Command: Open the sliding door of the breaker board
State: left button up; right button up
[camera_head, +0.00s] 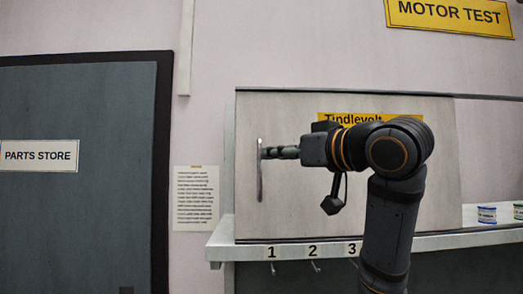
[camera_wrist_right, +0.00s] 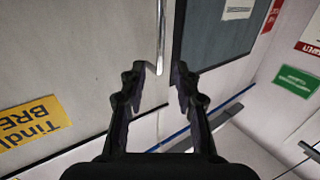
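The breaker board's sliding door (camera_head: 300,210) is a pale grey panel with a yellow "Tindlevolt" sign (camera_head: 345,118), partly hidden by my right arm. Its upright metal bar handle (camera_head: 259,180) is near the panel's left edge. My right gripper (camera_head: 268,153) reaches in from the right and is at the handle. In the right wrist view, the two fingers (camera_wrist_right: 160,72) are spread apart, and the handle (camera_wrist_right: 161,35) runs down between the fingertips with a gap on each side. Contact with the handle cannot be made out. My left gripper is not in view.
A pale ledge (camera_head: 440,241) with numbered hooks runs below the panel. Small cans (camera_head: 487,215) stand on it at the right. A rail continues right above the panel. A grey "PARTS STORE" door (camera_head: 75,220) and a paper notice (camera_head: 196,198) are to the left.

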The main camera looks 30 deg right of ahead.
jog(key=w+p, duration=0.1)
jog(key=w, duration=0.3)
jog(key=w+p, duration=0.1)
jog(key=w, duration=0.3)
jog(key=shift+a+f, duration=0.15)
jog(key=shift+f, duration=0.05)
jog(key=shift+s, duration=0.2)
jog(key=shift+s+r, duration=0.1)
jog(key=shift+s, duration=0.1)
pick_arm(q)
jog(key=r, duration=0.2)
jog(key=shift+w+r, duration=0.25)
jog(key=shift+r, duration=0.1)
pick_arm(e)
jog(key=shift+w, duration=0.2)
grip_shut()
